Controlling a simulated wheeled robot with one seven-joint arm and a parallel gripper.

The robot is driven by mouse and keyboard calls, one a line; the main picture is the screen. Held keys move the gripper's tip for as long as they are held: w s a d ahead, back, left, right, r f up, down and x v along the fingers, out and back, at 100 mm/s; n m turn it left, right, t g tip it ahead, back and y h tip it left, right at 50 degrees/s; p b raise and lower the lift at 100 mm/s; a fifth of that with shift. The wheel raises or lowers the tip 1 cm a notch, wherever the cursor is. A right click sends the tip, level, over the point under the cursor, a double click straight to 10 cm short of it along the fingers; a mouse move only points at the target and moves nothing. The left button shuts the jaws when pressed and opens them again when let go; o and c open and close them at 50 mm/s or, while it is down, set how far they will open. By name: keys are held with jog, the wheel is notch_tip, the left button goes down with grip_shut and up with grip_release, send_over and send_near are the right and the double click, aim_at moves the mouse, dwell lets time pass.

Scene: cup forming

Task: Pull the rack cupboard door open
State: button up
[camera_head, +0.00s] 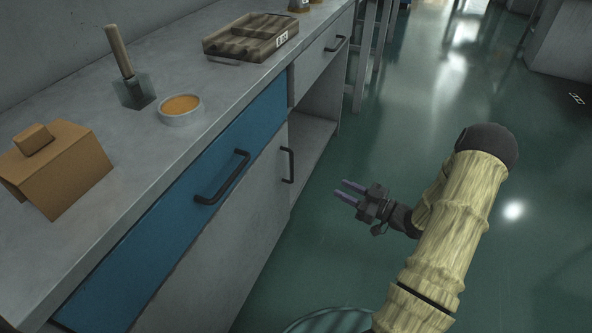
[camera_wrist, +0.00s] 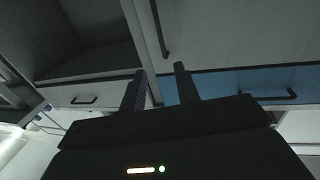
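The grey cupboard door (camera_head: 225,230) is below the blue drawer (camera_head: 170,235) and looks shut, flush with the cabinet front. Its dark upright handle (camera_head: 288,165) is near the door's right edge. In the wrist view the door (camera_wrist: 215,35) fills the upper right, with its handle (camera_wrist: 160,30) just above the fingertips in the picture. My gripper (camera_head: 341,188) is open and empty, its two fingers apart and pointing left toward the door. It is right of the handle with a gap between them. The fingers also show in the wrist view (camera_wrist: 160,70).
The blue drawer has its own handle (camera_head: 222,178). An open shelf space (camera_head: 312,140) lies right of the door. The counter (camera_head: 190,135) holds a cardboard-coloured box (camera_head: 60,170), a bowl (camera_head: 181,109) and a slatted tray (camera_head: 245,40).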

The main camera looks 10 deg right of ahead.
dwell(0.3)
jog(key=b+x, duration=0.6)
jog(key=x, duration=1.1)
jog(key=shift+w+a+b, duration=0.15)
jog(key=shift+a+b, duration=0.05)
jog(key=shift+b, duration=0.15)
jog(key=shift+c, duration=0.2)
grip_shut()
